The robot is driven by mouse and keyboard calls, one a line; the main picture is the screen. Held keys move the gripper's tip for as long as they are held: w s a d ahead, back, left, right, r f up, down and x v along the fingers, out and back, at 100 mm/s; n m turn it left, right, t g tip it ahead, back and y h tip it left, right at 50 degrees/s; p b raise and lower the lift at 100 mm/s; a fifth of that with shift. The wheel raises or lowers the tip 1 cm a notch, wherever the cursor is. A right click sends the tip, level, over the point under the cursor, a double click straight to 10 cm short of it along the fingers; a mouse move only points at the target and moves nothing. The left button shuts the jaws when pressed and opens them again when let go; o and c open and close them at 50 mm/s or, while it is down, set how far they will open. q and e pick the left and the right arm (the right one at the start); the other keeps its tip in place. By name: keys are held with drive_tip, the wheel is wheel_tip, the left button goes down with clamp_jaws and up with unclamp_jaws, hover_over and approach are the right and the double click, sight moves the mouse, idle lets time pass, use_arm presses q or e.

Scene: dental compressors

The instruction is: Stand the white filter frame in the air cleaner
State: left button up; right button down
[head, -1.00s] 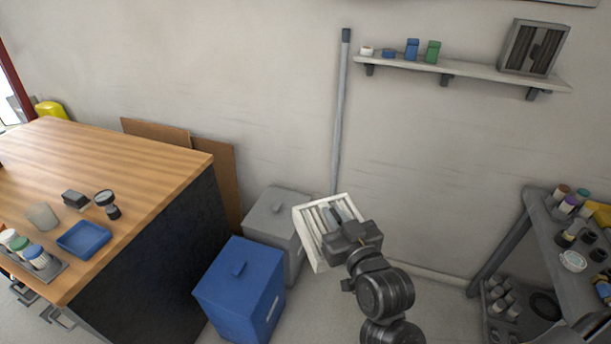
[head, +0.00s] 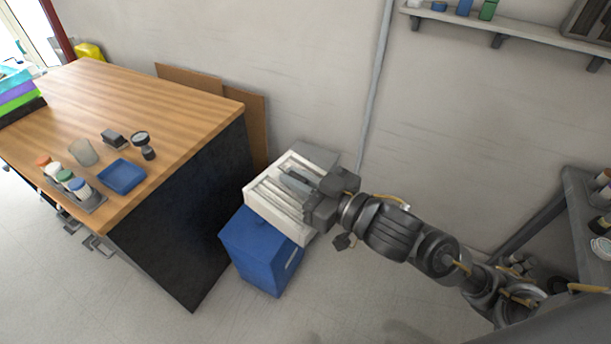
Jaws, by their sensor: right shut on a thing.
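The white filter frame (head: 268,197), a shallow rectangular frame with pale slats, is in the middle of the head view. My right gripper (head: 302,183) is shut on it, with the jaws at its right part. The frame is tilted and appears above the blue bin, covering part of it and of the grey bin behind. A grey box with dark slats (head: 592,20), cut off at the upper right, stands on the wall shelf; I cannot tell whether it is the air cleaner. My left gripper is not in view.
The wooden-topped bench (head: 150,90) at left carries a blue tray (head: 121,177), a rack of bottles and small items. The blue bin (head: 262,255) stands on the floor beside it. The wall shelf (head: 520,33) is upper right; a grey rack (head: 575,215) is at the right edge.

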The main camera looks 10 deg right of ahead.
sight(284, 185)
drive_tip(key=shift+w+a+f+n+g+y, duration=1.1)
drive_tip(key=shift+a+f+n+g, duration=0.1)
drive_tip(key=shift+f+g, duration=0.2)
drive_tip(key=shift+w+a+f+n+g+y, duration=1.05)
drive_tip(key=shift+a+f+n+g+y, duration=0.1)
drive_tip(key=shift+f+g, duration=0.2)
drive_tip(key=shift+s+d+r+n+g+y, duration=0.1)
drive_tip(key=shift+d+n+g+y, duration=0.1)
drive_tip(key=shift+d+n+g, duration=0.45)
drive_tip(key=shift+s+d+f+n+g+y, duration=0.1)
drive_tip(key=shift+d+n+g+y, duration=0.25)
drive_tip(key=shift+g, duration=0.5)
drive_tip(key=shift+s+d+r+n+g+y, duration=0.1)
drive_tip(key=shift+d+n+g, duration=0.2)
drive_tip(key=shift+n+g, duration=0.35)
drive_tip(key=shift+s+d+n+g, duration=0.15)
drive_tip(key=shift+d+n+g, duration=0.15)
drive_tip(key=shift+g, duration=0.3)
drive_tip(key=shift+s+d+n+g, duration=0.15)
drive_tip(key=shift+n+g, duration=0.15)
drive_tip(key=shift+g, duration=0.3)
